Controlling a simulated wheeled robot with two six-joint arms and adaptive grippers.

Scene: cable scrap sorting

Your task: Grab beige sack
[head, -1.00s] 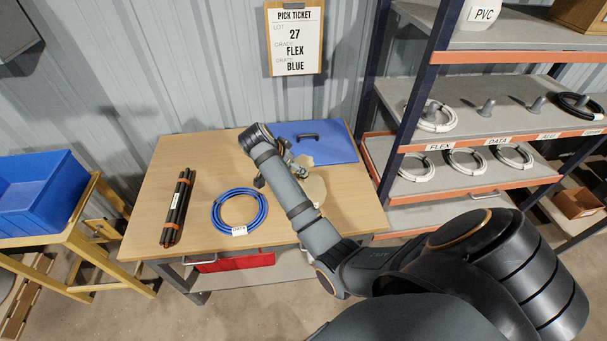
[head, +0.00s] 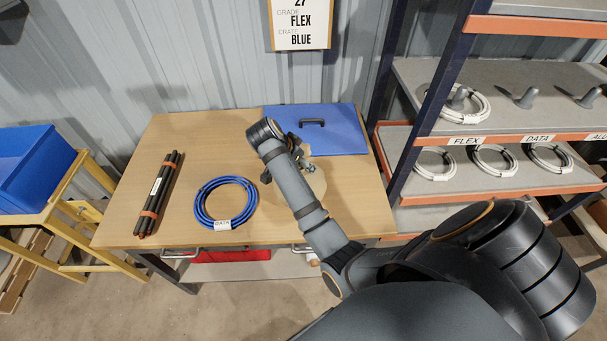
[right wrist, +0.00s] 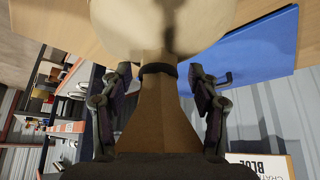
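The beige sack (head: 318,182) stands on the wooden table, mostly hidden behind my right arm in the head view. In the right wrist view its round body (right wrist: 165,25) is at the top, with a dark tie around its narrow neck and a brown flared top below. My right gripper (right wrist: 160,72) is open, with one finger on each side of the neck. Gaps show between the fingers and the tied neck. In the head view the right gripper (head: 290,150) is partly hidden by its own arm. My left gripper is not in view.
A blue cable coil (head: 226,203) and a bundle of dark rods (head: 158,193) lie on the table (head: 215,145). A blue lid-like panel (head: 345,135) with a handle is behind the sack. Shelves (head: 480,190) with white coils stand right; a blue crate (head: 35,170) is left.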

